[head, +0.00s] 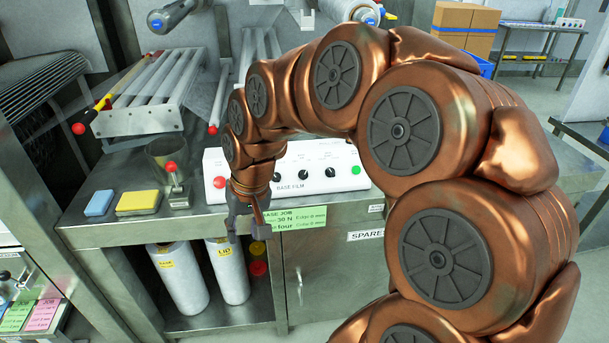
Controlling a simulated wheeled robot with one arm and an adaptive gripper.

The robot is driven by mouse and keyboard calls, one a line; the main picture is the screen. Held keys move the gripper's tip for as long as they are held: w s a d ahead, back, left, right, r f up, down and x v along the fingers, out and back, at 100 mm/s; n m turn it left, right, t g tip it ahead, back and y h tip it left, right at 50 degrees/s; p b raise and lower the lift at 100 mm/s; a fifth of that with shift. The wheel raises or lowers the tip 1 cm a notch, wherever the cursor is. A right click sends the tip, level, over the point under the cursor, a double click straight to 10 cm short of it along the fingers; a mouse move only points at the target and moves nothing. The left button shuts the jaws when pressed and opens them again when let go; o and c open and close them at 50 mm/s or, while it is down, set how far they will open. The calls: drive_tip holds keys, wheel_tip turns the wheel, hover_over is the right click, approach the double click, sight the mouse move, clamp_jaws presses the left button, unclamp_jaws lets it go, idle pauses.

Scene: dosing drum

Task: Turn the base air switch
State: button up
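A white control box (338,182) marked "BASE FILM" stands on the steel bench. It has several small black knobs (303,174), a red button (219,182) at its left and a green button (355,169) at its right. A small metal block with a red-tipped lever (172,168) stands to its left. No label reading "air" is legible, so I cannot tell which control is the base air switch. My gripper (247,238) points down in front of the box's left part, fingers apart and empty. My arm hides part of the box.
A green job card (298,219) hangs at the bench's front edge. A blue sponge (99,203), a yellow pad (138,203) and a grey cup (166,155) stand left. White rolls (181,280) stand below. A roller frame (150,100) lies behind.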

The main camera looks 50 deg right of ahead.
drive_tip(key=w+d+m+t, duration=0.15)
drive_tip(key=w+d, duration=0.25)
drive_tip(key=d, duration=0.4)
drive_tip(key=w+d+m+t, duration=0.1)
drive_tip(key=w+d+m, duration=0.2)
drive_tip(key=d, duration=0.4)
drive_tip(key=m+t+h+b, duration=0.1)
drive_tip(key=m+t+h, duration=0.1)
drive_tip(key=m, duration=0.2)
approach(305, 173)
drive_tip(key=x, duration=0.2)
drive_tip(key=shift+n, duration=0.25)
drive_tip(key=shift+p+x, duration=0.85)
drive_tip(key=shift+x, duration=3.1)
clamp_jaws()
